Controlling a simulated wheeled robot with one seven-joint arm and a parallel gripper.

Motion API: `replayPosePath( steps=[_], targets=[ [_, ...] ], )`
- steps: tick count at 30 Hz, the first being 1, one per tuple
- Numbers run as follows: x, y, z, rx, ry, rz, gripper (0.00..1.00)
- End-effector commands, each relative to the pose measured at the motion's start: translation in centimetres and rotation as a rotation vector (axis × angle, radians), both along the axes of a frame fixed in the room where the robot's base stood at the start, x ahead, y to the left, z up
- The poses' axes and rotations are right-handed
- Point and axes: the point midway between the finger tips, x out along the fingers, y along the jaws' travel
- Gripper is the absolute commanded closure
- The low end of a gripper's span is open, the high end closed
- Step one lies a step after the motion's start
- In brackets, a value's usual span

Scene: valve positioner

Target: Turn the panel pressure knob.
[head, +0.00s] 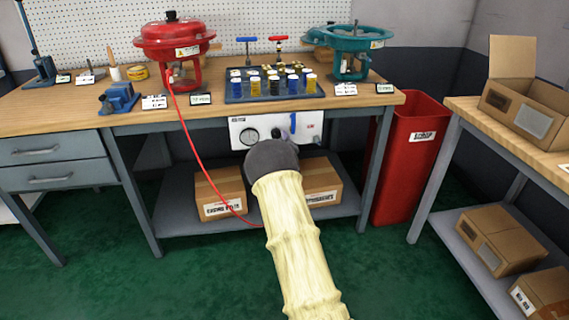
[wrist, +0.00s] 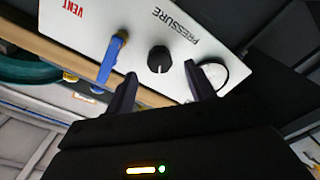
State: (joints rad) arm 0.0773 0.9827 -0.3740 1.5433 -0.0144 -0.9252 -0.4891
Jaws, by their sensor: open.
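The pressure knob (wrist: 158,59) is a small round black knob with a white pointer line, under the word PRESSURE on a white panel (wrist: 220,22). In the head view the panel (head: 240,124) hangs below the workbench top, and the knob (head: 276,132) shows as a dark spot above my wrist. My gripper (wrist: 160,70) is open, with one dark finger on each side of the knob in the wrist view. I cannot tell how close the fingertips are to the panel. In the head view my arm hides the gripper.
A blue lever (wrist: 112,58) marked VENT stands out close to one finger. A round gauge (head: 249,136) is on the knob's other side. A red hose (head: 194,158) hangs from the red actuator (head: 174,42) left of my arm. Boxes (head: 220,192) sit on the shelf below.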

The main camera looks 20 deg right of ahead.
Motion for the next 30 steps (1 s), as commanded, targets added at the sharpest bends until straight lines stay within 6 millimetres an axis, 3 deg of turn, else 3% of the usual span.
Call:
replayPosePath(
  steps=[24,30],
  targets=[
    [-11.4,3.2,0.0,0.0,0.004,-0.002,0.46],
    [-13.1,3.7,-0.1,0.0,0.003,-0.001,0.46]
  ],
)
